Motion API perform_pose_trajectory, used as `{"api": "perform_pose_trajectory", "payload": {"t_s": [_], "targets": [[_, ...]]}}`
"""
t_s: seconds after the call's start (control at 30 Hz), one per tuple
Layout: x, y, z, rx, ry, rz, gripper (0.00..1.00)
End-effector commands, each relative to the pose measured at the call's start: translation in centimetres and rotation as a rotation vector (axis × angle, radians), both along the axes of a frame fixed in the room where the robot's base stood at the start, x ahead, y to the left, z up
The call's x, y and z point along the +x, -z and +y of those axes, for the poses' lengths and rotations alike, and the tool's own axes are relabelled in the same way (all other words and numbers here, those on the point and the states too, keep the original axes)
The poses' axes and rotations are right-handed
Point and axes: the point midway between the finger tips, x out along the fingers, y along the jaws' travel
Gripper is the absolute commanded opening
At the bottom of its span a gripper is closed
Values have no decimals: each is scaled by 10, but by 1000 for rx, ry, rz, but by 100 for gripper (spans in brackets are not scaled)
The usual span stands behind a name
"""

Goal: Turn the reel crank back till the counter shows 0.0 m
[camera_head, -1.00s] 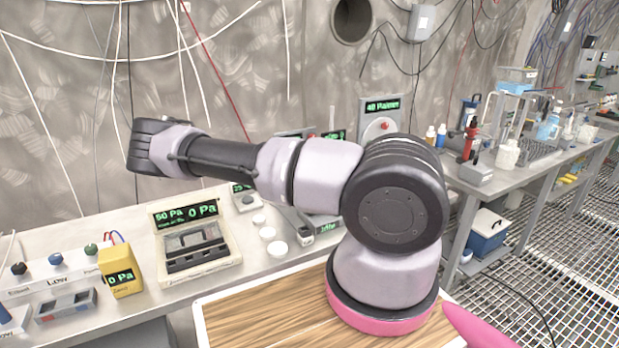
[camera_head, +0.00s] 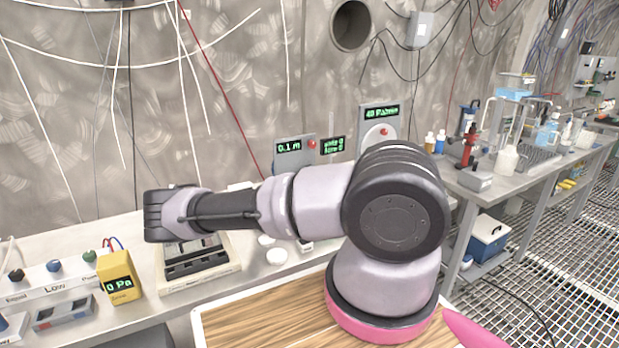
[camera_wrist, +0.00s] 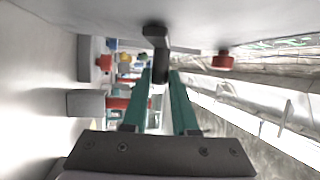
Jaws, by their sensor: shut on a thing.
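The counter (camera_head: 289,148) on the grey box at the back of the bench reads 0.1 m in the head view. In the wrist view the black reel crank (camera_wrist: 156,38) comes down from a grey face. Its dark handle (camera_wrist: 159,68) lies between the tips of my gripper's teal fingers (camera_wrist: 161,82), which are shut on it. In the head view my own arm stretches across the bench and hides the gripper, the crank and most of the reel.
A yellow meter (camera_head: 121,280) reads 0 Pa at left. The cream instrument case (camera_head: 197,268) is partly behind my arm. White discs (camera_head: 276,256) lie on the bench. A box with a 40 display (camera_head: 381,114) stands behind. A wooden board (camera_head: 265,318) is in front.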

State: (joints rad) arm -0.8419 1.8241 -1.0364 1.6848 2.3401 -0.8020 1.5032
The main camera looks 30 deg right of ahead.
Motion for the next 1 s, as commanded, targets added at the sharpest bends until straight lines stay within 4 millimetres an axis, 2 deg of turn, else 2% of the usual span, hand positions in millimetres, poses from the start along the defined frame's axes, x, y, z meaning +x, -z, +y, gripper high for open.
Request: {"api": "perform_pose_trajectory", "payload": {"t_s": [0.63, 0.67, 0.7, 0.73, 1.0], "targets": [[-2, -2, -1, -51, 5, -1, 0], [-2, -2, -1, -51, 5, -1, 34], [-2, -2, -1, -51, 5, -1, 49], [-2, -2, -1, -51, 5, -1, 57], [-1, -2, 0, -51, 3, -2, 57]]}}
